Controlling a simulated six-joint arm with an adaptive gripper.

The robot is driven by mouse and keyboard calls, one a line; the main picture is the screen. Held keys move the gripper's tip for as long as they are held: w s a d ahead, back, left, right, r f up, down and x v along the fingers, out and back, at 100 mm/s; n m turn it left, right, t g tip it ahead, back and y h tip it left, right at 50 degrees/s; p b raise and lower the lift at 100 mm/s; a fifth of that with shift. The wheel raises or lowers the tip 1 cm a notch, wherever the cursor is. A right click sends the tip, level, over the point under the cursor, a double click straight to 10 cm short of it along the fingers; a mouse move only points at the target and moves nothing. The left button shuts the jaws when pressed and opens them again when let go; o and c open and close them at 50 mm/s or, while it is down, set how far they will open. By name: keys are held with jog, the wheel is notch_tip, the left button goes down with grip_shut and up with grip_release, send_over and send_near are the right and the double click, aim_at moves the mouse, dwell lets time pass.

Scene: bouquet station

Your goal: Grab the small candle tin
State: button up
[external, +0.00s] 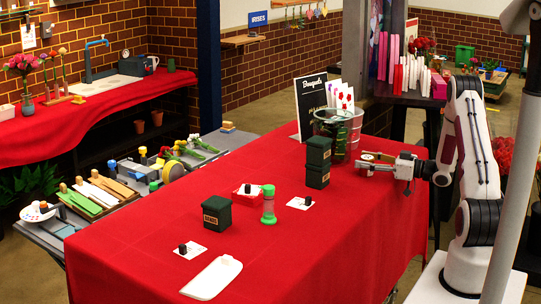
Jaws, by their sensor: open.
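No thing in view is clearly marked as a candle tin, and I cannot tell which one it is. Small black pieces stand on the red-covered table, one on a white card at the front (183,249), one on a white card at the right (307,201), and one on a red-and-white box (247,189). Dark green boxes are at the left front (217,214) and stacked at the back (318,177). My gripper (361,163) is open, just right of the stacked boxes and low over the table's right side. Its fingertips are small and partly unclear.
A white board (212,278) lies at the front. A black sign (311,101) and a clear vase (333,128) stand behind the stacked boxes. The red cloth's front right is clear.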

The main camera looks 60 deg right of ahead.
aim_at(367, 157)
dwell(0.3)
jog(key=c, duration=1.3)
jog(key=shift+o, duration=0.2)
jog(key=shift+r, duration=0.15)
jog(key=shift+r, duration=4.9)
